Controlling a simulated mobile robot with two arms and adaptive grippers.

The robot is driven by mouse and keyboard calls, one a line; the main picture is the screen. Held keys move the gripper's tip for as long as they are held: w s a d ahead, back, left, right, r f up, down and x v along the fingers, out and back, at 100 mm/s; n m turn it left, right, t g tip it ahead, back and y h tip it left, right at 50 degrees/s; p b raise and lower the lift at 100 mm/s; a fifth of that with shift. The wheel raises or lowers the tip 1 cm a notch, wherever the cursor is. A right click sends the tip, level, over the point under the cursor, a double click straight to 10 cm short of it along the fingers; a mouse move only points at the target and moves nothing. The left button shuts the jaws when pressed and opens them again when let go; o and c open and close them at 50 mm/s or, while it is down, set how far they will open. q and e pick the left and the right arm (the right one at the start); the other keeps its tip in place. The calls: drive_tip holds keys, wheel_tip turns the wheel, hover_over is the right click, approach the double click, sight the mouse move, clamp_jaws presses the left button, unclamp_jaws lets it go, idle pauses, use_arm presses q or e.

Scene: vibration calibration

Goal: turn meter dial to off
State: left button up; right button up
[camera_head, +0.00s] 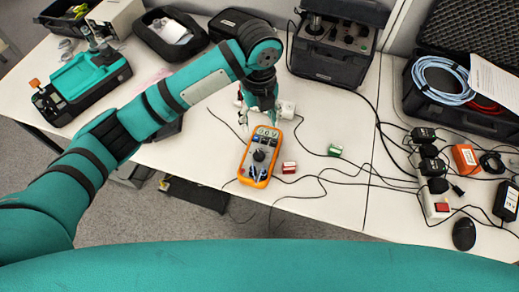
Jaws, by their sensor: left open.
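An orange multimeter (244,166) lies on the white table near the middle of the camera_head view. Its lit display shows at its upper end, and its dark dial (259,156) shows in the lower half. The dial's exact setting is too small to read. My left arm reaches in from the left, and my left gripper (259,118) points down at the display end of the multimeter. The gripper is open, and it appears apart from the dial. My right gripper is not in view.
Small red (289,168) and green (334,150) blocks and thin black cables lie right of the multimeter. A black calibrator case (330,62) stands behind. A power strip with adapters (437,207) and a mouse (464,234) lie at right. The table's front edge is close.

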sight(259, 153)
use_arm(q)
wheel_tip(259, 153, down, 16)
drive_tip(key=shift+f+p, duration=0.1)
drive_tip(key=shift+p, duration=0.6)
drive_tip(key=c, duration=1.2)
drive_tip(key=shift+o, duration=0.2)
drive_tip(key=shift+r+n+p, duration=0.25)
drive_tip(key=shift+n+p, duration=1.25)
drive_tip(key=shift+n, duration=0.3)
drive_tip(key=shift+f+n+p, duration=0.1)
drive_tip(key=shift+n+p, duration=1.05)
drive_tip(key=shift+n, duration=0.95)
drive_tip(key=o, duration=1.2)
drive_tip(key=shift+f, duration=0.1)
drive_tip(key=shift+c, duration=0.2)
